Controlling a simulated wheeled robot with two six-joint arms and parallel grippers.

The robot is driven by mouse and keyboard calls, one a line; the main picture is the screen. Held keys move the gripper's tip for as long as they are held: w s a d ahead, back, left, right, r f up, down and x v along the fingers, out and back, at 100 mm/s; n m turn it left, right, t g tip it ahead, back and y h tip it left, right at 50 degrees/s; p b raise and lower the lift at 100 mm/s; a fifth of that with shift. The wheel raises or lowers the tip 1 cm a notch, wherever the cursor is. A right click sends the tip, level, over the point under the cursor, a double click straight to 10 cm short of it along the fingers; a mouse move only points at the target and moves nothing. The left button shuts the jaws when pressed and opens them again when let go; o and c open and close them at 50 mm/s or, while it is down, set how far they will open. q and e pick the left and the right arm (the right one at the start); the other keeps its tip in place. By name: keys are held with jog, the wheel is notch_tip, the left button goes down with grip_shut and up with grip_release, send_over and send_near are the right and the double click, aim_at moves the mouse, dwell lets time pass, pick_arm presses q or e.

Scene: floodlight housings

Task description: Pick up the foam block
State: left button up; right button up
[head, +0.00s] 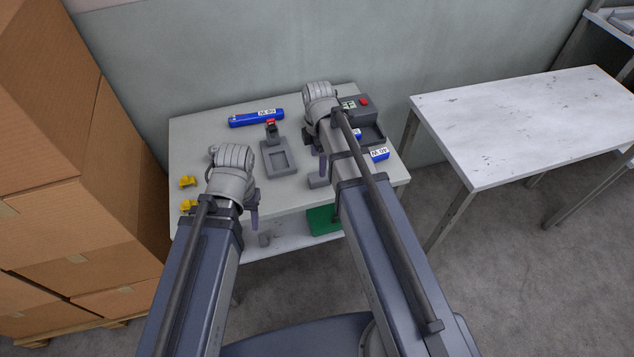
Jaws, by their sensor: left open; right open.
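A small grey block (318,181) lies near the front edge of the white table, below my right wrist; it may be the foam block, but I cannot tell its material. My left gripper (251,203) is over the table's front left part, mostly hidden by its own wrist. It is open, with nothing visible in it. My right gripper (321,163) is over the middle right of the table, just above the grey block in the picture, and partly hidden by my arm. It is open; I cannot tell its height or whether it touches the block.
Cartons (60,230) stand left; an empty white table (520,125) stands right.

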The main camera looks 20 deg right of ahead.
jog(key=shift+s+f+b, duration=0.15)
jog(key=shift+f+b, duration=1.7)
jog(key=shift+f, duration=0.1)
jog(key=shift+s+f+b, duration=0.1)
jog(key=shift+f+b, duration=1.75)
jog(key=shift+f, duration=0.1)
jog(key=shift+r, duration=0.1)
grip_shut()
notch_tip(320, 180, up, 10)
jog(key=p, duration=1)
